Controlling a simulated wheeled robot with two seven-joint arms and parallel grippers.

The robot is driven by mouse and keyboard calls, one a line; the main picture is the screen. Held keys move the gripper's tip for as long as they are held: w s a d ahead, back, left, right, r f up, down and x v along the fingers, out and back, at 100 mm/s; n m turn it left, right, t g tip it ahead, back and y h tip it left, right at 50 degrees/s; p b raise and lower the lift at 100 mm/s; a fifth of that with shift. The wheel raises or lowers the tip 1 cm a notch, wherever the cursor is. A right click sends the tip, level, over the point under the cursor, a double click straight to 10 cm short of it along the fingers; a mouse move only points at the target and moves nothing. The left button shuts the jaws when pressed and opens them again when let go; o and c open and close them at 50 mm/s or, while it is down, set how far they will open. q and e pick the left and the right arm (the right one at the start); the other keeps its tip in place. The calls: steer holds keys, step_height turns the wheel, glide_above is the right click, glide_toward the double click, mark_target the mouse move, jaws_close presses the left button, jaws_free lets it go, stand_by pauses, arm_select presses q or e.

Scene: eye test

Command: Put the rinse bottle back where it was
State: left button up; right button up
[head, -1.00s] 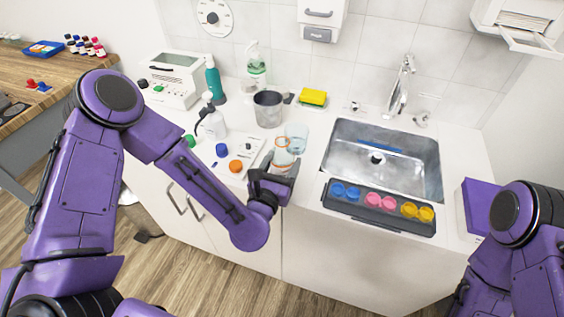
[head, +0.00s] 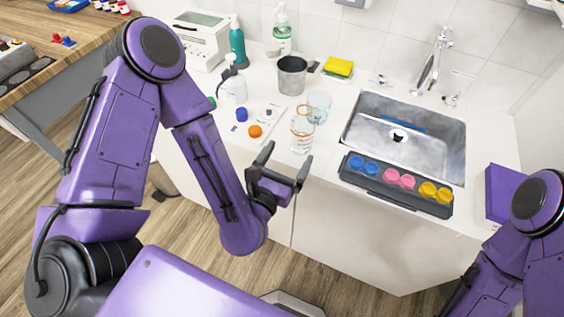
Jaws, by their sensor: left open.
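A clear bottle or beaker with orange bands (head: 302,132) stands upright on the white counter, left of the sink. A white bottle with a dark nozzle (head: 232,88) stands farther back to the left. I cannot tell by look alone which one is the rinse bottle. My left gripper (head: 287,161) is open and empty at the counter's front edge, in front of the banded vessel and apart from it. My right arm comes in at the lower right; its gripper is out of view.
A clear glass (head: 320,103) stands just behind the banded vessel. A grey metal cup (head: 292,76), soap bottle (head: 281,38) and sponge (head: 338,68) are behind. A dark tray with coloured cups (head: 395,190) lies before the sink (head: 440,148). Loose caps (head: 255,131) lie left.

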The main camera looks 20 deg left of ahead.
arm_select(q)
steer(key=shift+s+a+p, duration=0.1)
steer(key=shift+s+p, duration=0.65)
steer(key=shift+s, duration=0.9)
arm_select(e)
steer(key=shift+r, duration=1.5)
arm_select(q)
steer(key=s+a+f+m+g, duration=0.2)
steer(key=s+f+m+g, duration=0.2)
steer(key=f+m, duration=0.55)
steer(key=s+a+f+m+g, duration=0.2)
steer(key=s+f+m+g, duration=0.2)
steer(key=f+m, duration=0.55)
steer(key=s+a+f+m+g+y, duration=0.3)
steer(key=s+a+m+g, duration=0.3)
steer(key=s+a+m, duration=0.3)
steer(key=shift+s+a+f+m+g+y, duration=0.15)
steer(key=shift+a+f+m+g+y, duration=0.3)
steer(key=shift+a, duration=0.5)
